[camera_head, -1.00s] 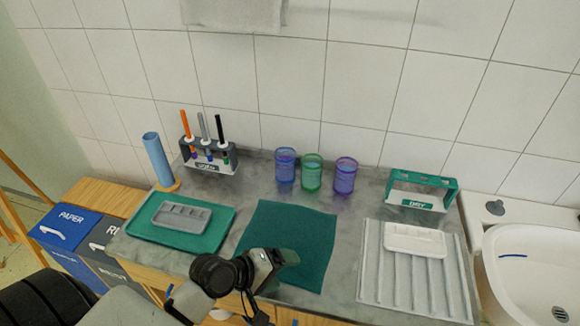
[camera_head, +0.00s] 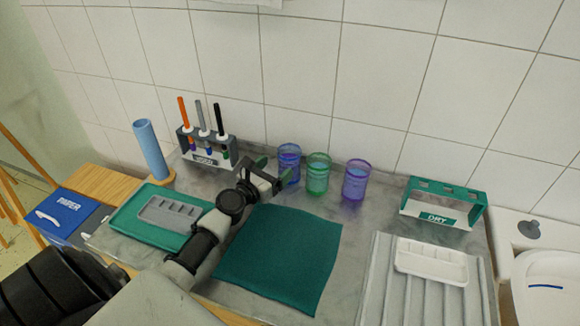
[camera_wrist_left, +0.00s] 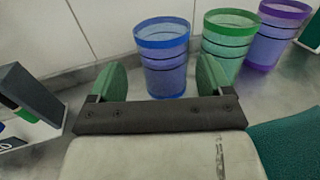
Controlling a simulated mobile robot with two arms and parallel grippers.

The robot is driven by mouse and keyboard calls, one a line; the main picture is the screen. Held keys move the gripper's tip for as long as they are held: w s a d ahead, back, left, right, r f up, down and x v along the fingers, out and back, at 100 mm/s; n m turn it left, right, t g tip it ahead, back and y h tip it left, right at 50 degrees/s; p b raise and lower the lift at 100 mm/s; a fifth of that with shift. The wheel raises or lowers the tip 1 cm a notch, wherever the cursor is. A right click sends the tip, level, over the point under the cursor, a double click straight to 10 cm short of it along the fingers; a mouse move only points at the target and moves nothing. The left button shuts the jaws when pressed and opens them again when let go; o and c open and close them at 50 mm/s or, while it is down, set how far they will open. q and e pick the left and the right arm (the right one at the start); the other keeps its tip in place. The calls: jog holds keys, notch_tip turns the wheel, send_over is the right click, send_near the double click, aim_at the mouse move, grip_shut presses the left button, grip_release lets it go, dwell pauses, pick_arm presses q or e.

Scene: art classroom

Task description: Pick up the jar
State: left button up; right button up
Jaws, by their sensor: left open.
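Three see-through jars stand upright in a row on the counter by the wall. The blue jar (camera_head: 289,163) is on the left, the green jar (camera_head: 317,174) in the middle, the purple jar (camera_head: 355,181) on the right. My left gripper (camera_head: 274,168) is open and empty, just left of the blue jar. In the left wrist view the blue jar (camera_wrist_left: 164,62) stands ahead, between the lines of the two green fingertips and beyond them. The green jar (camera_wrist_left: 224,42) and purple jar (camera_wrist_left: 277,36) stand to its right. My right gripper is not in view.
A brush rack (camera_head: 208,148) with three brushes stands left of the gripper. A green tray (camera_head: 128,222) holding a grey palette (camera_head: 172,214) is at left. A teal cloth (camera_head: 281,258) lies in front of the jars. A DRY rack (camera_head: 444,204) stands at right.

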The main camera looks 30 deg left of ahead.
aim_at(282, 163)
pick_arm(q)
jog(key=w, duration=0.6)
jog(key=shift+d, duration=0.4)
jog(key=shift+s, duration=0.1)
jog(key=shift+c, duration=0.2)
jog(key=c, duration=0.8)
jog(key=shift+r, duration=0.1)
